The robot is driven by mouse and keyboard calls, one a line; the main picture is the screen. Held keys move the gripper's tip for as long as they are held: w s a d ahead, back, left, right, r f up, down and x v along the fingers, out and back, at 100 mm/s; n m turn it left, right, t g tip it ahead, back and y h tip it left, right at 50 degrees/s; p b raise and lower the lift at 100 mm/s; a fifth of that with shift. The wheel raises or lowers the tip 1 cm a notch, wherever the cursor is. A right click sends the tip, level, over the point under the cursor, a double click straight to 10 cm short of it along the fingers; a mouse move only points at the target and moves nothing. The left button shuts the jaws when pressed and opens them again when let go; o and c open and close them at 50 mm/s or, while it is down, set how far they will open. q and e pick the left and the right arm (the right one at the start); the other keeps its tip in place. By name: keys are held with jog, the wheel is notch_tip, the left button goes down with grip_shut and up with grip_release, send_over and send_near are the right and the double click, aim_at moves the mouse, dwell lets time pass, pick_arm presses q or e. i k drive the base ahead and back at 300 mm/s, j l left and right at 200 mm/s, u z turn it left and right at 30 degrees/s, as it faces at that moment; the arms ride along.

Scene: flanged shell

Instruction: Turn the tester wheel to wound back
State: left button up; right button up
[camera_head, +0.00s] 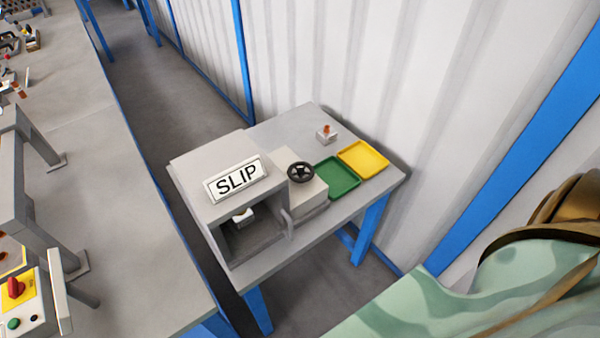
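The tester wheel (300,172) is a small dark handwheel with spokes. It sits on top of a light grey block (306,198) beside the tester housing (205,168). A small white part shows inside the opening, partly in shadow. The wheel's turn position cannot be read from here. Neither of my grippers is in view, and nothing is seen touching the wheel.
The tester stands on a grey table (262,131) with blue legs. A green tray (338,178), a yellow tray (362,160) and a small box with an orange top (326,134) are behind and right. A long grey bench (120,230) runs along the left. A corrugated wall stands behind.

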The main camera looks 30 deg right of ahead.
aim_at(301, 171)
jog(key=z, duration=1.55)
